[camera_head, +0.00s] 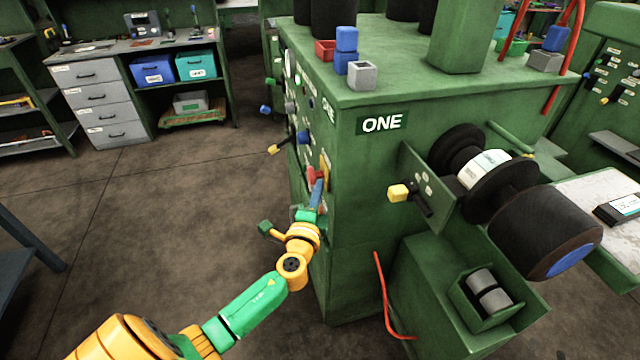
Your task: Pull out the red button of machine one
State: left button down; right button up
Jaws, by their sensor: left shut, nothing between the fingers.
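Machine one (350,180) is the large green cabinet with a white "ONE" label (382,123) on its right side. The red button (312,173) shows small on its left-facing panel, in front of a yellow plate (325,168). My left arm comes in from the bottom left. My left gripper (316,188) is at the panel, just below the red button, with its fingers shut and nothing between them. The fingertips overlap the button's lower part in the picture; I cannot tell whether they touch it. My right gripper is not in view.
Other knobs and a yellow-tipped lever (273,149) stick out of the panel above and left of the gripper. On the right side are a yellow-ended handle (399,193) and black rollers (545,232). Blue (347,38) and grey blocks (362,75) sit on top. The floor at left is clear.

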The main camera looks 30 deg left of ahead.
pick_arm(q)
jog(key=shift+x, duration=0.85)
jog(key=shift+s+a, duration=0.65)
jog(key=shift+s, duration=0.1)
